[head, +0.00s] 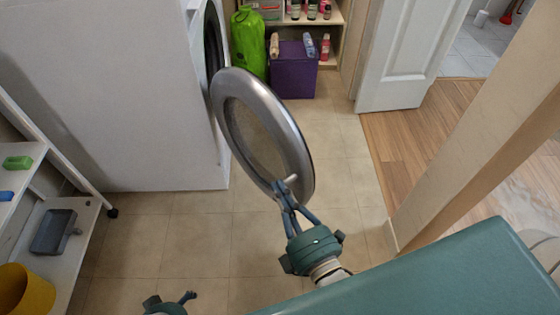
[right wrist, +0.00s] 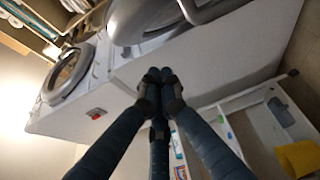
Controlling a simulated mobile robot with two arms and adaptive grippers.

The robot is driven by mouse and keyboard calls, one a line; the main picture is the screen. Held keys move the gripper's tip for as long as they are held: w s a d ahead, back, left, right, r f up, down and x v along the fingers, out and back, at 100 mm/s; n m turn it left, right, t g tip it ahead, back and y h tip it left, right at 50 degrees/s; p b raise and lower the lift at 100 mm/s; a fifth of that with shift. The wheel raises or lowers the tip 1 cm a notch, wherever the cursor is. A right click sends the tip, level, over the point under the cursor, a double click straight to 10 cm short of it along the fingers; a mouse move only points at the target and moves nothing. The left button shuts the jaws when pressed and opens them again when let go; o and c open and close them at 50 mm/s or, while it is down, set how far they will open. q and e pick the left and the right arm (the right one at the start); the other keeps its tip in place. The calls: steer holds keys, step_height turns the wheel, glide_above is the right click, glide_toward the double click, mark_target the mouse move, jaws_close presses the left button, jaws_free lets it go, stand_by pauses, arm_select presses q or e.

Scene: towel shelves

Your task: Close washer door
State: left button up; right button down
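The white washer (head: 110,90) stands at the left of the head view. Its round door (head: 302,133), with a grey rim and a dark glass middle, stands wide open, swung out to the right. My right gripper (head: 285,188) is at the lower edge of the door, by a small pale piece there. In the right wrist view its fingertips (right wrist: 160,77) are together with nothing seen between them. The door rim (right wrist: 190,12) shows above them; contact is unclear. My left gripper (head: 168,304) shows only partly at the bottom edge, away from the door.
A white shelf (head: 75,245) with a grey tray and yellow bucket stands at left. Behind the door are a green bag (head: 249,42) and purple box (head: 293,70). A wall edge (head: 480,140) rises at right. The tiled floor below the door is clear.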

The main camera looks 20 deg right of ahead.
mark_target(280, 160)
arm_select(q)
steer(key=shift+w+r+b, duration=0.15)
steer(key=shift+r+b, duration=0.15)
steer(key=shift+r, duration=0.75)
steer(key=shift+w+r+b, duration=0.1)
steer(key=shift+r+b, duration=0.15)
steer(key=shift+r, duration=0.8)
arm_select(e)
steer(key=shift+w+d, duration=0.45)
steer(key=shift+w, duration=1)
steer(key=shift+w+d, duration=0.5)
steer(key=shift+w, duration=0.95)
steer(key=shift+w+d, duration=0.45)
steer(key=shift+w, duration=1)
